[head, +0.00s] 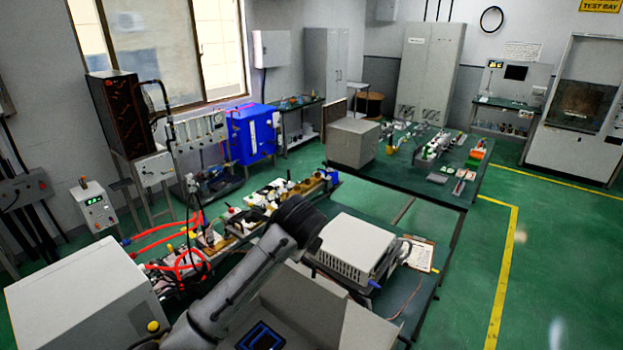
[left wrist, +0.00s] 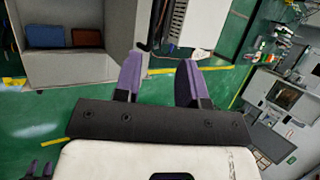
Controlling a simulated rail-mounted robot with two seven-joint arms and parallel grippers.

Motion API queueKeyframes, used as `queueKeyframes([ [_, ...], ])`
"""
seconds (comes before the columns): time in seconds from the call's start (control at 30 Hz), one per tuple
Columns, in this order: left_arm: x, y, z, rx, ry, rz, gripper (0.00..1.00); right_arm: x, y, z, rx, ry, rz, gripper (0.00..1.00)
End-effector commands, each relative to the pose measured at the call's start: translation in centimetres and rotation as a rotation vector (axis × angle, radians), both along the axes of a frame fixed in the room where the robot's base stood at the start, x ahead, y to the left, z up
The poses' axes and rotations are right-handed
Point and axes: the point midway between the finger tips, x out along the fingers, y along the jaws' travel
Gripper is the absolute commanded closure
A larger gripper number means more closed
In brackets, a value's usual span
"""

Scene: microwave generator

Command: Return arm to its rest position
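One of my arms, grey with a dark end joint, reaches up from the bottom of the head view towards the white bench instrument (head: 352,245); its gripper is hidden there. In the left wrist view my left gripper (left wrist: 162,62) has two purple fingers, spread apart. Nothing is between them; green floor and the lower part of a white box (left wrist: 190,25) show behind. At the lower left edge of that view are small dark purple prongs (left wrist: 40,169). They may be my right gripper, but are too small and cut off to tell its state.
The left wrist view shows an open grey bin (left wrist: 75,70) holding a blue and a brown block, left of the fingers. A cluttered bench with red hoses (head: 165,235) runs behind my arm in the head view. Green floor (head: 560,260) is clear at the right.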

Motion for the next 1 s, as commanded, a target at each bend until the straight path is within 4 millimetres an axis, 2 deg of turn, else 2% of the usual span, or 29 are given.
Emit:
queueKeyframes([
  [0.17,0.0,0.0,0.0,-0.117,-0.016,0.168,0.62,0.0,0.0,0.0,0.000,0.000,0.000,0.57],
  [0.27,0.2,0.1,0.2,-0.218,-0.045,0.326,0.62,0.0,0.0,0.0,0.000,0.000,0.000,0.57],
  [0.37,0.0,-0.5,1.5,-0.334,-0.112,0.461,0.62,0.0,0.0,0.0,0.000,0.000,0.000,0.57],
  [0.47,-0.9,-1.8,4.6,-0.487,-0.207,0.555,0.62,0.0,0.0,0.0,0.001,-0.001,-0.001,0.57],
  [0.6,-3.4,-3.1,11.1,-0.774,-0.343,0.636,0.62,0.0,0.0,0.0,0.001,-0.001,-0.001,0.57],
  [0.7,-5.5,-3.1,15.6,-0.969,-0.414,0.661,0.62,0.0,0.0,0.0,0.001,-0.001,-0.001,0.57],
  [0.77,-6.9,-2.7,17.0,-1.077,-0.435,0.678,0.62,0.0,0.0,0.0,0.001,-0.001,-0.001,0.57],
  [0.87,-9.2,-1.5,17.5,-1.242,-0.445,0.712,0.62,0.0,0.0,0.0,0.001,-0.001,-0.001,0.57],
  [1.0,-12.3,1.5,15.2,-1.422,-0.427,0.784,0.62,0.1,0.0,0.0,0.002,-0.002,-0.001,0.57],
])
